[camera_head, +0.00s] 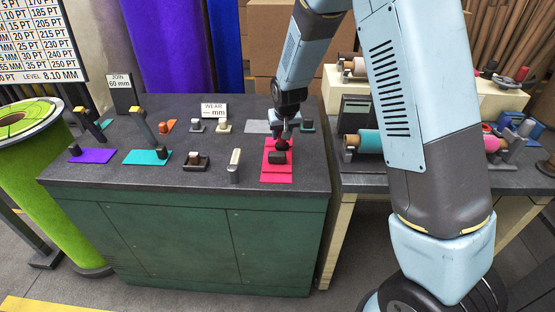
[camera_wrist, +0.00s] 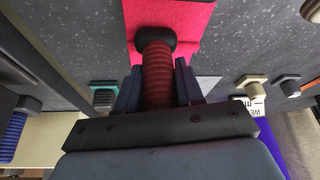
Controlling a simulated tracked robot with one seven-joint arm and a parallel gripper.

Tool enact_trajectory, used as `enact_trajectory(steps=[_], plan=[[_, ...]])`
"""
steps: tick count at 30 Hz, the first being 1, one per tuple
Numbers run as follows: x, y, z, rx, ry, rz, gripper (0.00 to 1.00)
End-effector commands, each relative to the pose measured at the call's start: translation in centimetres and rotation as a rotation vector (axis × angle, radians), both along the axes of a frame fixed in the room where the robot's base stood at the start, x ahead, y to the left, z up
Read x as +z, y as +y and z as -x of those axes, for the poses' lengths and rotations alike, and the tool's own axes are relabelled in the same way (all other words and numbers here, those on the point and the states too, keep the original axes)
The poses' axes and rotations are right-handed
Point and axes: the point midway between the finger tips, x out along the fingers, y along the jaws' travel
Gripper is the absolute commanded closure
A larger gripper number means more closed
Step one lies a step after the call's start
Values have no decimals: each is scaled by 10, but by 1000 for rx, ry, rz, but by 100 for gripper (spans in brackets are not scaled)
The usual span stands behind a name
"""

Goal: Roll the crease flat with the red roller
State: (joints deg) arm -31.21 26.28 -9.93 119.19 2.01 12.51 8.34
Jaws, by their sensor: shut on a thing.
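My gripper (camera_head: 286,131) is over the far part of a pink-red felt piece (camera_head: 276,177) on the dark bench top. In the wrist view, my gripper (camera_wrist: 157,88) is shut on the red roller (camera_wrist: 156,72), around its red ribbed part. A black rounded end (camera_wrist: 156,40) of it points at the felt (camera_wrist: 196,22). I cannot tell whether that end touches the felt. A dark block-like thing (camera_head: 277,157) lies on the felt just nearer than the gripper.
A purple strip (camera_head: 92,155) and a teal strip (camera_head: 147,157) lie to the left. Dark and pale tools (camera_head: 196,161) (camera_head: 235,165) stand left of the felt. Small stamps and a WEAR sign (camera_head: 214,110) stand farther back. A second bench with rolls (camera_head: 370,141) is at right.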

Motion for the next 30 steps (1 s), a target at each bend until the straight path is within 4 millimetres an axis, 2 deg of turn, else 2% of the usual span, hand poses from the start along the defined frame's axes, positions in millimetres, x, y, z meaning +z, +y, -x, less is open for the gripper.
enact_trajectory(steps=[11,30], plan=[[-3,-4,4,1,10,3,100],[-3,2,4,4,10,2,100]])
